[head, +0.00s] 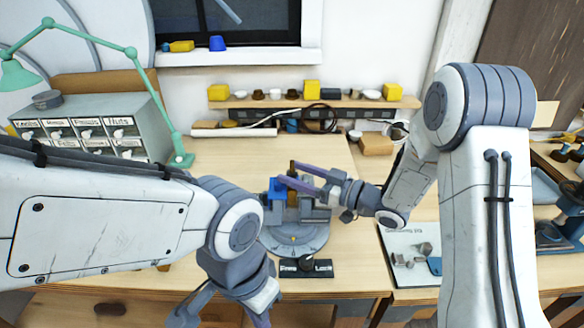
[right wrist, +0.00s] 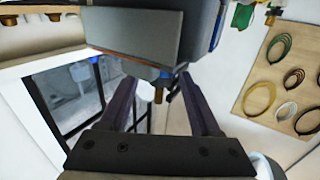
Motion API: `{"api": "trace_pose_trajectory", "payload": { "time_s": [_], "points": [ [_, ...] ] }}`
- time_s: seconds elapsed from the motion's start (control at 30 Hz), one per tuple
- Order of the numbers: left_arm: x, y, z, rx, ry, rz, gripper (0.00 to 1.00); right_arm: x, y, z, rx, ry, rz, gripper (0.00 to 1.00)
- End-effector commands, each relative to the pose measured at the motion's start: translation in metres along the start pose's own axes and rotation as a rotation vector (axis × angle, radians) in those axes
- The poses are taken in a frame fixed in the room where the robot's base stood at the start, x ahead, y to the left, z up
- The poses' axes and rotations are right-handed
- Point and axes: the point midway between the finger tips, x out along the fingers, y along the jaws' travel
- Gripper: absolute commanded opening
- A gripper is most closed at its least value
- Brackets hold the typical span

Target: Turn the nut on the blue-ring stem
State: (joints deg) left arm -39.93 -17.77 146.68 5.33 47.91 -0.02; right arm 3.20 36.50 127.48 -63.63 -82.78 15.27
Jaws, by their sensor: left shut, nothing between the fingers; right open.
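A grey vise-like fixture (head: 295,240) stands on a round base at the middle of the bench, with a blue part (head: 276,190) at its upper left. A small brass stem or nut (head: 292,166) shows at its top. My right gripper (head: 287,174) is open, its purple fingers reaching in from the right beside the brass piece. In the right wrist view the brass piece (right wrist: 158,95) lies between the two spread fingers, below a grey block (right wrist: 135,32); contact is not clear. A blue ring cannot be made out. My left gripper (head: 258,318) is shut and empty at the bottom edge, partly cut off.
A black "Free/Lock" plate (head: 305,268) lies in front of the fixture. A mat with metal parts (head: 400,235) lies to the right. A drawer cabinet (head: 95,125) and green lamp (head: 181,158) stand at the left. A shelf (head: 240,103) runs behind. Bare bench lies behind the fixture.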

Motion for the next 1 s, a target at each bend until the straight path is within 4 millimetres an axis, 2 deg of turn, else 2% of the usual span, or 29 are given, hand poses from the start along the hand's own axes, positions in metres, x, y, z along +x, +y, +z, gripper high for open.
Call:
{"api": "trace_pose_trajectory", "payload": {
  "time_s": [0.13,0.4,0.47,0.5,0.57,0.6,0.73,1.0],
  "points": [
    [-0.003,0.000,0.000,0.000,0.000,0.000,0.00,0.009,0.000,0.000,0.000,-0.001,0.001,0.64],
    [-0.003,0.000,0.000,0.000,0.000,0.000,0.00,0.009,0.001,0.000,0.000,-0.001,0.003,0.64],
    [-0.003,0.000,0.000,0.000,0.000,0.000,0.00,0.009,0.001,0.000,0.000,-0.001,0.003,0.45],
    [-0.003,0.000,0.000,0.000,0.000,0.000,0.00,0.009,0.001,0.000,0.000,-0.001,0.003,0.29],
    [-0.003,0.000,0.000,0.000,0.000,0.000,0.00,0.009,0.001,0.000,0.000,-0.001,0.003,0.06],
    [-0.003,0.000,0.000,0.000,0.000,0.000,0.00,0.009,0.001,0.000,0.000,-0.001,0.004,0.00],
    [-0.001,0.000,0.000,0.000,0.000,0.000,0.00,0.009,0.001,0.001,0.000,0.000,0.009,0.00],
    [0.016,-0.001,0.001,0.000,0.000,0.000,0.00,0.009,0.000,0.002,-0.003,0.001,0.130,0.00]
  ]
}}
